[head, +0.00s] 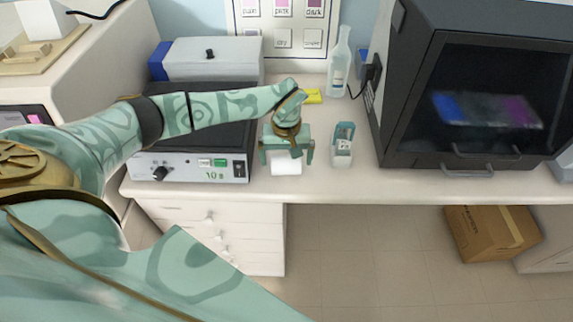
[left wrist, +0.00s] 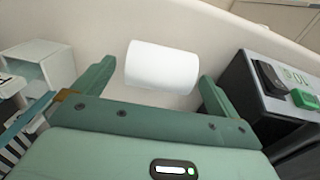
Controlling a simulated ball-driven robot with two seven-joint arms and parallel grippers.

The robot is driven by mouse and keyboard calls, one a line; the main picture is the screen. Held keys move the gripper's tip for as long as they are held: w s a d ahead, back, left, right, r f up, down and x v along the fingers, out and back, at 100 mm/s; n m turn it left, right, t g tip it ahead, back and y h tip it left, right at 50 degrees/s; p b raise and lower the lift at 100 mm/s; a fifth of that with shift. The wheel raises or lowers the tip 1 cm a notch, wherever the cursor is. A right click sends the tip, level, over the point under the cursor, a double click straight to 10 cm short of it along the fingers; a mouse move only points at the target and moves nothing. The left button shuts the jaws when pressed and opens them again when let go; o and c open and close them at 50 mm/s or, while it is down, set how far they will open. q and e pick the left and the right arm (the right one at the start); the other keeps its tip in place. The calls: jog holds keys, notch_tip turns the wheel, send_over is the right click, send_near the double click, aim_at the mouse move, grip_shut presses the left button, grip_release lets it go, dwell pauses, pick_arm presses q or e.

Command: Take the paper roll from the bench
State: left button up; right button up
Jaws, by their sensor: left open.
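The white paper roll (head: 286,167) lies on its side on the bench (head: 340,182) near its front edge. My left gripper (head: 287,152) is over the roll in the head view and covers its upper part. In the left wrist view the roll (left wrist: 162,66) sits between the open fingers of my left gripper (left wrist: 155,85), a little beyond the tips, with a gap to the left finger. I cannot tell how high the fingers are above the bench. My right gripper does not show.
A grey box device with a knob and green display (head: 190,168) stands close left of the gripper. A clear bottle (head: 339,65), a yellow pad (head: 313,96) and a large dark cabinet (head: 400,120) are farther back and right.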

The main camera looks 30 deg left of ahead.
pick_arm(q)
jog(key=shift+f, duration=0.5)
jog(key=c, duration=1.1)
jog(key=shift+r, duration=0.2)
